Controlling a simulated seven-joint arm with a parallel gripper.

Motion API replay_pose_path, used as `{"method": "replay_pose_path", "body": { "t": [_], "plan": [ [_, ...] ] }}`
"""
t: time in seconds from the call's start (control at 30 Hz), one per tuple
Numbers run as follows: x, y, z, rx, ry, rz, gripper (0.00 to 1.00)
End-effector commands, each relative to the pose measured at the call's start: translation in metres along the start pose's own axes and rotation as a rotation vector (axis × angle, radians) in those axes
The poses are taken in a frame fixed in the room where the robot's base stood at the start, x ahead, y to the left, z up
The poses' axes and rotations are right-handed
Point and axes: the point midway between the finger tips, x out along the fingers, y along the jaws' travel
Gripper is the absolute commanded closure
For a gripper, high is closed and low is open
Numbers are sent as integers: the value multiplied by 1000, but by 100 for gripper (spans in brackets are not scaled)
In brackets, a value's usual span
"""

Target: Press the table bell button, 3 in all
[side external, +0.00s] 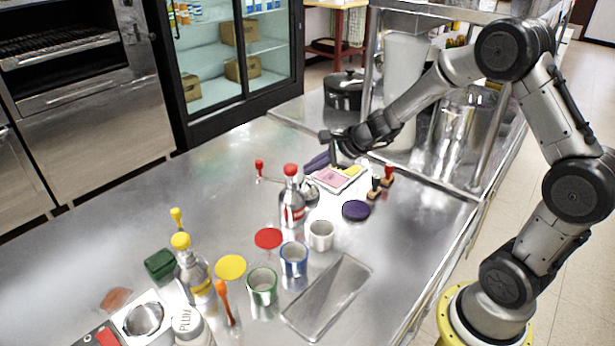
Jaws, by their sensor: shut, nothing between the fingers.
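A small silver dome that looks like the table bell (311,193) stands behind and right of the red-capped bottle, which hides part of it. Its button cannot be made out. My gripper (334,158) is shut and empty, above and a little right of this dome, near a pink and yellow tray. I see no clear contact between the gripper and the dome. Another round silver piece (143,319) sits on a white base at the front left, far from my gripper; I cannot tell what it is.
The red-capped bottle (291,202), pink and yellow tray (340,178), purple item (317,162), purple disc (356,210) and stamps (387,178) crowd the area around my gripper. Cups (294,260) and a clear tray (328,298) stand nearer the front. The table's left middle is clear.

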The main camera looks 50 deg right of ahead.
Motion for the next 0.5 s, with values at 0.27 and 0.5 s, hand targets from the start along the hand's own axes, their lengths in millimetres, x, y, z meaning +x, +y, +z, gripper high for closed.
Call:
{"method": "replay_pose_path", "body": {
  "t": [0.27,0.5],
  "plan": [
    [-6,-4,4,0,0,-1,100],
    [-7,-5,5,-1,-1,-2,100]
  ]
}}
